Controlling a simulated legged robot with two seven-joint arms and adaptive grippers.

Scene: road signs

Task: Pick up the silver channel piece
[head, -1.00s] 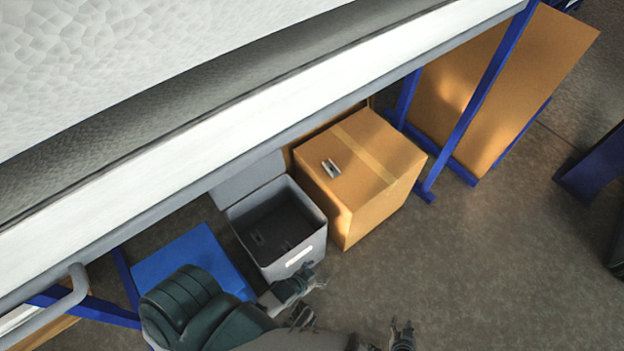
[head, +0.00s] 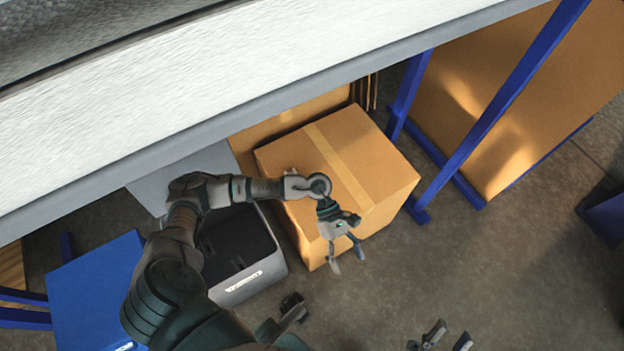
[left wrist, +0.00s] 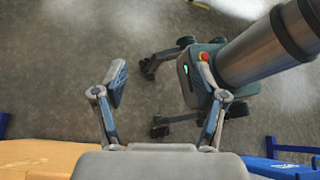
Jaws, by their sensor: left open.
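The silver channel piece lay on top of the cardboard box (head: 385,165) in the earlier head view. My left arm now crosses that spot and hides most or all of it. A small pale bit (head: 291,171) just above the forearm may be part of it. My left gripper (head: 347,260) is open and empty, pointing down in front of the box's near side. In the left wrist view its fingers (left wrist: 160,82) are spread with nothing between them. My right gripper (head: 449,336) is at the bottom edge, its fingers apart and empty.
A grey open bin (head: 262,283) stands left of the box, partly behind my arm. A blue box (head: 95,290) stands further left. A white shelf edge (head: 200,130) hangs across the top. Blue posts (head: 490,110) stand right. The floor (head: 480,260) at right is clear.

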